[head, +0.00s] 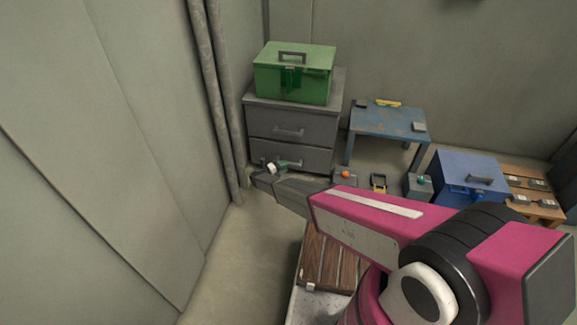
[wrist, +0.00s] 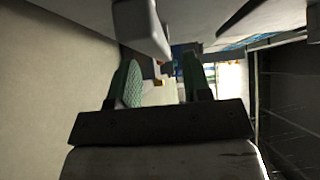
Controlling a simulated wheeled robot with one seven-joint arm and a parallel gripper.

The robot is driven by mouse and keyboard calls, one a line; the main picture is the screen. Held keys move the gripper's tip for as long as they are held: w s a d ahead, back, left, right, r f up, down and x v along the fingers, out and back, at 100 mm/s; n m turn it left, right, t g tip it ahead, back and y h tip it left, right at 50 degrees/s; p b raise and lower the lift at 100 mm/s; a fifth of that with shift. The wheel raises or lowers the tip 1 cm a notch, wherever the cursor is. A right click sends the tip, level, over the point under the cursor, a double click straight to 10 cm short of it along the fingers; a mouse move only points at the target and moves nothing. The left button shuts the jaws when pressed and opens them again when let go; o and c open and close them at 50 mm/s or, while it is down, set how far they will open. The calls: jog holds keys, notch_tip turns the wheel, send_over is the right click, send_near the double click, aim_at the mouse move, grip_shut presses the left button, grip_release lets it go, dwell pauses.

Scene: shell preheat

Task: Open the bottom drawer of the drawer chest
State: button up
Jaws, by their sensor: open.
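The grey drawer chest (head: 246,120) stands against the back wall. Its upper drawer (head: 265,123) is shut and its bar handle (head: 289,132) shows. The bottom drawer (head: 315,158) looks shut, and its handle is not clear behind my gripper (head: 276,167). My gripper is low in front of the bottom drawer's left part. In the wrist view my gripper (wrist: 160,78) has its two green-padded fingers apart, with nothing clearly held between them. A pale grey block-like part (wrist: 141,28) is close ahead of the left finger; I cannot tell whether it is the handle.
A green toolbox (head: 292,80) sits on the chest. A blue table (head: 388,122) stands to its right, with a blue box (head: 462,180) further right. Small items, one with an orange knob (head: 345,174), are on the floor. A wall (head: 110,130) is close at left.

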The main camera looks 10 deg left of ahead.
jog(key=shift+x, duration=1.8)
